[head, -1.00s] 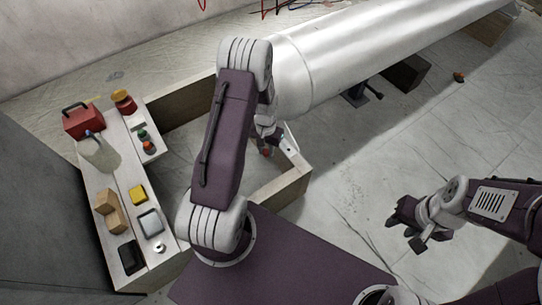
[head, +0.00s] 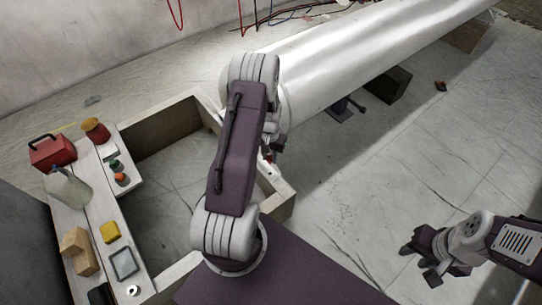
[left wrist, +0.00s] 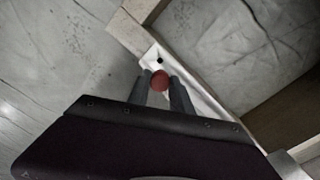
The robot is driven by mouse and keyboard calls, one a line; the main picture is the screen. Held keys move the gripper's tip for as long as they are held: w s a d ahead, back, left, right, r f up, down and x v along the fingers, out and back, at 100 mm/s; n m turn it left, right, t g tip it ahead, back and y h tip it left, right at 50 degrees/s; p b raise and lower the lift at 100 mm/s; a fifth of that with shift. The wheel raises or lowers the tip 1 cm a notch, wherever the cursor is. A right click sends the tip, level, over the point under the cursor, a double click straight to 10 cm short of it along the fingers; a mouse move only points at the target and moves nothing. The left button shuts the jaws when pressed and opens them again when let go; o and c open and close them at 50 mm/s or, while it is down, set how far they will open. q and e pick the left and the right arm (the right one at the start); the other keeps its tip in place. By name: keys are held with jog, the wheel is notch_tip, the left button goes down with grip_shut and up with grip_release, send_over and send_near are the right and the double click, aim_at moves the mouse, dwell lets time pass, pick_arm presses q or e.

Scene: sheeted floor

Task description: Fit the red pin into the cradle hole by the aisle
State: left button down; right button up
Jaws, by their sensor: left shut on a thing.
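The red pin (left wrist: 159,80) shows end-on as a round red head between the two fingers of my left gripper (left wrist: 161,88) in the left wrist view. The gripper is shut on it. Just beyond the pin is a small dark hole (left wrist: 159,60) in a pale plate on the wooden cradle frame (left wrist: 136,36). The pin appears apart from the hole; its height over the plate is unclear. In the head view my left gripper (head: 271,153) is partly hidden by its arm, over the cradle's aisle-side corner (head: 275,183). My right gripper (head: 422,263) is open and empty over the floor.
A long silvery cylinder (head: 365,55) lies behind my left arm. A board at left carries a red toolbox (head: 53,151), a red-topped jar (head: 96,130), a spray bottle (head: 68,187), a yellow block (head: 109,232) and wooden blocks (head: 78,250). The floor at right is mostly clear.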

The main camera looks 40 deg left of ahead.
aim_at(270, 164)
pick_arm(q)
jog(key=shift+r+p, duration=0.2)
jog(key=shift+p, duration=0.1)
notch_tip(270, 164, down, 6)
jog(key=b, duration=0.3)
jog(key=shift+r+b, duration=0.15)
jog(key=shift+b, duration=0.25)
jog(key=shift+f, duration=0.2)
jog(key=shift+f, duration=0.1)
jog(key=shift+f, duration=0.3)
jog(key=shift+f+b, duration=0.8)
jog(key=shift+f, duration=0.7)
